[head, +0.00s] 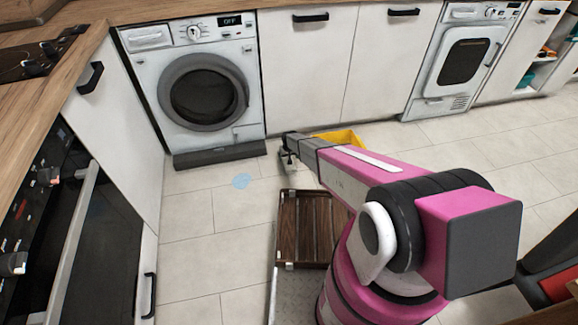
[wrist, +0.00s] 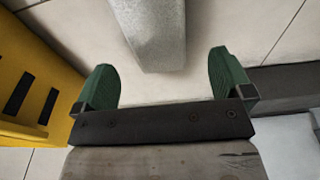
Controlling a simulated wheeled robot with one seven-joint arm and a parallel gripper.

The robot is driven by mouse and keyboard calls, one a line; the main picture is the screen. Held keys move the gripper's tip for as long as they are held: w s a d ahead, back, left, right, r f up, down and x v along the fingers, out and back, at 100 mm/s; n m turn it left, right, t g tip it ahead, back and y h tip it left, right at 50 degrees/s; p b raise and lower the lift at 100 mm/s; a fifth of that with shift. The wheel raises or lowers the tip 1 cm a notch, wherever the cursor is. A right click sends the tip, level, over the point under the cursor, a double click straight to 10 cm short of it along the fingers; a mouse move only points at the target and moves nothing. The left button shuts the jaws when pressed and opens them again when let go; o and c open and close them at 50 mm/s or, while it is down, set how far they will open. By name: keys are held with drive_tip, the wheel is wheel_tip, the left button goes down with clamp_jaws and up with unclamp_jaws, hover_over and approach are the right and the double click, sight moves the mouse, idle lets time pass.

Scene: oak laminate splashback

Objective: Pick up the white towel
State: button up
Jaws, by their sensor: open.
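A pale grey-white, rounded elongated thing that looks like the white towel (wrist: 148,35) lies on the floor tiles at the top middle of the wrist view. It is between and beyond my fingertips, and I see a gap to each finger. My gripper (wrist: 165,75) has two green fingers spread wide apart, with nothing held between them. In the head view my gripper (head: 287,157) is low over the floor in front of the cabinets, right of the washing machine. There the towel is mostly hidden or too small to make out clearly.
A yellow container (wrist: 35,75) stands close on the wrist view's left; it also shows behind my arm in the head view (head: 345,137). The washing machine (head: 205,85) has a dark plinth nearby.

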sight(290, 169)
drive_tip(key=f, duration=0.5)
drive_tip(key=shift+s+d, duration=0.15)
drive_tip(key=shift+s, duration=0.05)
drive_tip(key=shift+c, duration=0.3)
drive_tip(key=c, duration=1)
drive_tip(key=shift+c, duration=0.2)
drive_tip(key=shift+r, duration=0.1)
